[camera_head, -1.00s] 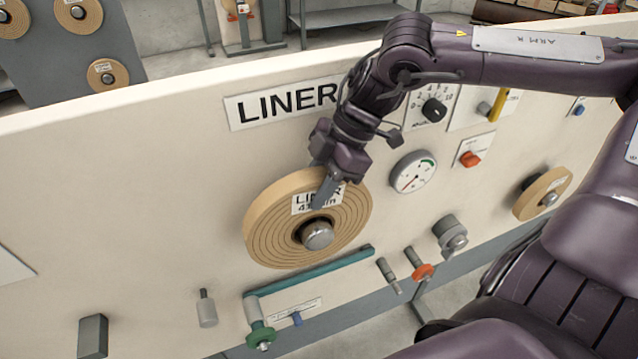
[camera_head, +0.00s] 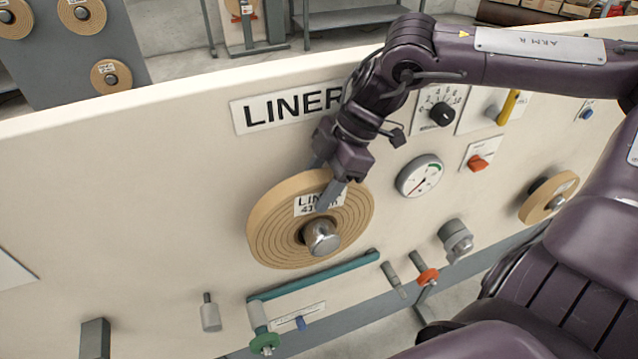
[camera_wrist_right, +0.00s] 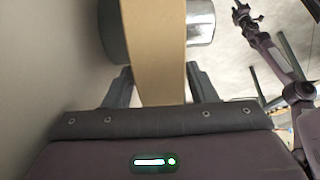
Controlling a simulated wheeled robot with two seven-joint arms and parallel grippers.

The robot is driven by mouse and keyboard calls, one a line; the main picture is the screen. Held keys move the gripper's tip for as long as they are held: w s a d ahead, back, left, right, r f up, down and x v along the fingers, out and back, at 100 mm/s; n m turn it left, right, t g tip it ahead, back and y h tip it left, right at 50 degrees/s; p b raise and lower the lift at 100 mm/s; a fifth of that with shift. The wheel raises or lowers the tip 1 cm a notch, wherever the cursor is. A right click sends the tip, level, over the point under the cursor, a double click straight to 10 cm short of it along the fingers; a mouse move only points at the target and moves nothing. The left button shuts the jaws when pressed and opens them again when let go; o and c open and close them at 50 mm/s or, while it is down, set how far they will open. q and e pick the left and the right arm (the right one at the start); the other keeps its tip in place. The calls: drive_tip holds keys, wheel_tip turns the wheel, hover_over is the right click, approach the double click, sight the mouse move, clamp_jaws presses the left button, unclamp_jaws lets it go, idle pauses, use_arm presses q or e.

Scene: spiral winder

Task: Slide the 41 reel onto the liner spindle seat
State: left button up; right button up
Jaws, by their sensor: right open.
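The tan 41 reel (camera_head: 275,235), with a white label reading LINER and 41, sits around the metal liner spindle (camera_head: 321,238) on the cream panel, below the LINER sign. My right gripper (camera_head: 328,188) reaches down from above at the reel's upper rim, one finger in front of the label.
A teal bar (camera_head: 315,275) with a green knob (camera_head: 264,343) lies below the reel. A gauge (camera_head: 419,176), a red switch (camera_head: 479,162) and several pegs stick out to the right. Another reel (camera_head: 545,200) hangs at far right.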

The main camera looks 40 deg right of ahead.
drive_tip(key=shift+o, duration=0.6)
drive_tip(key=shift+f, duration=0.2)
drive_tip(key=b+v, duration=0.2)
drive_tip(key=v, duration=0.5)
drive_tip(key=shift+r, duration=0.15)
drive_tip(key=shift+d+r, duration=0.1)
drive_tip(key=shift+r, duration=0.25)
